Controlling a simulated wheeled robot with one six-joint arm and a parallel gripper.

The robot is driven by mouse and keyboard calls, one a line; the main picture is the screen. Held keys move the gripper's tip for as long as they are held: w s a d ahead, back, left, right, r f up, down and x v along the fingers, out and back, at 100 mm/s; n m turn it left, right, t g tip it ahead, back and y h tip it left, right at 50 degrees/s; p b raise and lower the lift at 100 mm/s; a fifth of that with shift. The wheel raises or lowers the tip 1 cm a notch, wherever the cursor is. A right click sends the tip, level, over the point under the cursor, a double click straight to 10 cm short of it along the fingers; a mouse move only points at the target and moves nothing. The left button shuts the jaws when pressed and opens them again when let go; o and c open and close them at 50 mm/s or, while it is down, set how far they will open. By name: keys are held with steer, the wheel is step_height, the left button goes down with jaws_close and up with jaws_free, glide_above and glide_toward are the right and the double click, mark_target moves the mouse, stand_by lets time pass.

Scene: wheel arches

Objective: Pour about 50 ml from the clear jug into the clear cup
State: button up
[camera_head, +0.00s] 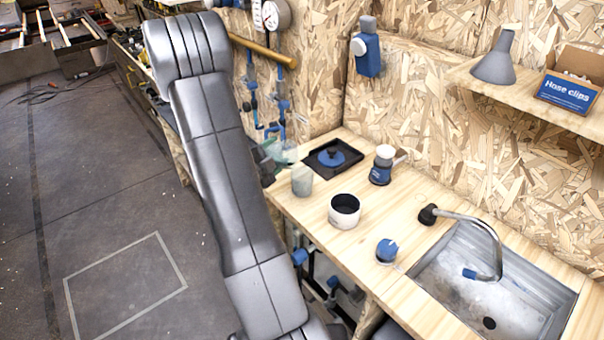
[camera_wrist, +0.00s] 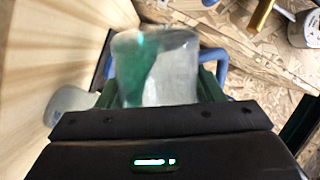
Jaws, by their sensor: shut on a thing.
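My gripper (camera_head: 266,163) is mostly hidden by my arm there. The clear cup (camera_head: 302,181) stands upright on the bench. It also shows, blurred, at the left of the wrist view (camera_wrist: 70,102).
The sink (camera_head: 480,300) is at right.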

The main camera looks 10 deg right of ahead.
steer(key=shift+r+m, duration=0.55)
steer(key=shift+m, duration=0.15)
steer(key=shift+s+d, duration=0.1)
steer(key=shift+s+d+r+m+y+b, duration=0.1)
steer(key=shift+d+r+m+y+b, duration=0.15)
steer(key=shift+m+b, duration=0.2)
steer(key=shift+w+a, duration=0.1)
steer(key=shift+w, duration=0.15)
steer(key=shift+p, duration=0.35)
steer(key=shift+w+f, duration=0.15)
steer(key=shift+w+d+b, duration=0.15)
steer(key=shift+d+b, duration=0.15)
steer(key=shift+b, duration=0.2)
steer(key=shift+d, duration=0.1)
